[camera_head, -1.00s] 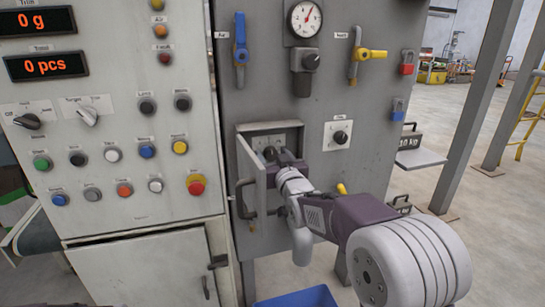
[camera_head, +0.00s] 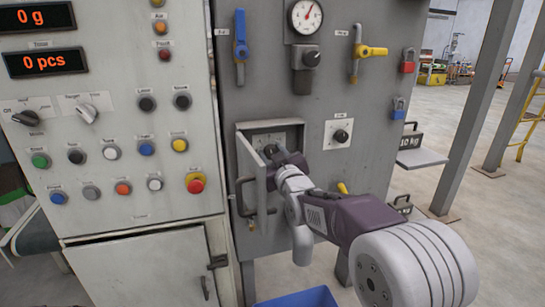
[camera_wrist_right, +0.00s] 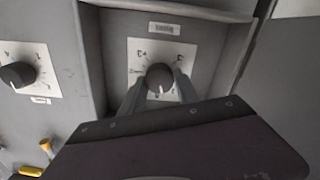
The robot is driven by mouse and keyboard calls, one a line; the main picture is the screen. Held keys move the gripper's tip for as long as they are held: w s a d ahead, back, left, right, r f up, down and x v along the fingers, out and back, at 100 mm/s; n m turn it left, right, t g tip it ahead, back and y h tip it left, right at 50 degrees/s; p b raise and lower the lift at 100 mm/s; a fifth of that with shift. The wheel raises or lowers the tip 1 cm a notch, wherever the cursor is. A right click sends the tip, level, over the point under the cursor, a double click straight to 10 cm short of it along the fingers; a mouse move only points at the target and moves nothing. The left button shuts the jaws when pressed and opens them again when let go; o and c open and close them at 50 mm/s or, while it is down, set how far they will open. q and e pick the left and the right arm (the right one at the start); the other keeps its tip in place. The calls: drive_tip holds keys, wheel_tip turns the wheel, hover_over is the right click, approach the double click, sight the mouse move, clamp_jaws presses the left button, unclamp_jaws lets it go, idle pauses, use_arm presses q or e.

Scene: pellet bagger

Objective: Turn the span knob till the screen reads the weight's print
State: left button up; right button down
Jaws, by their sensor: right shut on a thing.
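My right gripper (camera_wrist_right: 158,90) is shut on a dark round knob (camera_wrist_right: 159,77) with a white pointer mark. The knob sits on a white dial plate (camera_wrist_right: 134,55) inside a recessed box; I cannot read the small label above it. In the head view my right gripper (camera_head: 276,155) reaches into this box past its open door (camera_head: 251,178). The top screen (camera_head: 37,18) reads 0 g, and the one below (camera_head: 45,62) reads 0 pcs. A dark weight (camera_head: 410,136) printed 10 kg stands on a side shelf. My left gripper is not in view.
Another dial knob (camera_head: 341,135) is on the cabinet right of the box; it also shows in the wrist view (camera_wrist_right: 17,75). Blue (camera_head: 240,46) and yellow (camera_head: 369,51) valve handles are above. A button panel with a red stop button (camera_head: 195,183) is at left. A blue bin (camera_head: 298,299) is below.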

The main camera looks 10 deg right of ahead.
drive_tip(key=n+b, duration=0.1)
drive_tip(key=n, duration=0.2)
drive_tip(key=shift+f+n, duration=0.1)
drive_tip(key=shift+n, duration=0.2)
drive_tip(key=shift+a+n+b, duration=0.1)
drive_tip(key=shift+n+b, duration=0.25)
drive_tip(key=shift+n, duration=1.15)
drive_tip(key=c, duration=0.9)
unclamp_jaws()
